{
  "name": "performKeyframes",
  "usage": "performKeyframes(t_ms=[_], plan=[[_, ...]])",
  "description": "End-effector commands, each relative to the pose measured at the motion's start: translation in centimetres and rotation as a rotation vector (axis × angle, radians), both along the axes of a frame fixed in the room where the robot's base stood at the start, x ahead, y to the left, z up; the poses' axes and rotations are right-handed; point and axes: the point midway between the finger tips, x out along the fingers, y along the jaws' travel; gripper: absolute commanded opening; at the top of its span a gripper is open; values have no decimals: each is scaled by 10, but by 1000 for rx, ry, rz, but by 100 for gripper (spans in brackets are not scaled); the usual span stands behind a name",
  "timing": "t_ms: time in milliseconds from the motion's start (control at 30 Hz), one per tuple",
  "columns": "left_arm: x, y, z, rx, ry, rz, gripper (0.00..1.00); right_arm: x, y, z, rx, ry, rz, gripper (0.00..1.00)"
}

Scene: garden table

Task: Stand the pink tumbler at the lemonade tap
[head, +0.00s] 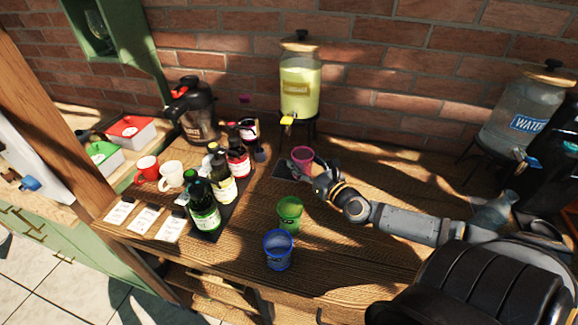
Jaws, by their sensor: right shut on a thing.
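The pink tumbler (302,155) is upright near the middle of the head view, in front of the lemonade dispenser (300,88). My right gripper (304,170) reaches in from the right and is shut on the tumbler; its fingers hide part of the tumbler's lower side. The yellow lemonade tap (287,121) is behind the tumbler and slightly to its left. I cannot tell whether the tumbler touches the table or mat. My left gripper is not in view.
A green tumbler (290,212) and a blue tumbler (278,250) stand nearer on the wooden table. Several bottles, including a green one (204,212), stand on a dark tray to the left. A water dispenser (522,110) is at the right. Bare table lies right of the green tumbler.

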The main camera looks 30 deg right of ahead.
Motion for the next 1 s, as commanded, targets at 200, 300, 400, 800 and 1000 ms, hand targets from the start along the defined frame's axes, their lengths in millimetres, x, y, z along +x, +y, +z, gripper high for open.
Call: performKeyframes(t_ms=[200,300,400,800,1000], plan=[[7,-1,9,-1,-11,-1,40,36,0,7,9,-7,-5,21],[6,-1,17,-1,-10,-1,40,50,2,9,10,-10,1,21],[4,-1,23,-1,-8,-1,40,61,2,7,5,-7,1,21],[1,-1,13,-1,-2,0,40,72,4,-12,3,-3,6,21],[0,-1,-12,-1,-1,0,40,72,4,-38,2,-4,6,21]])
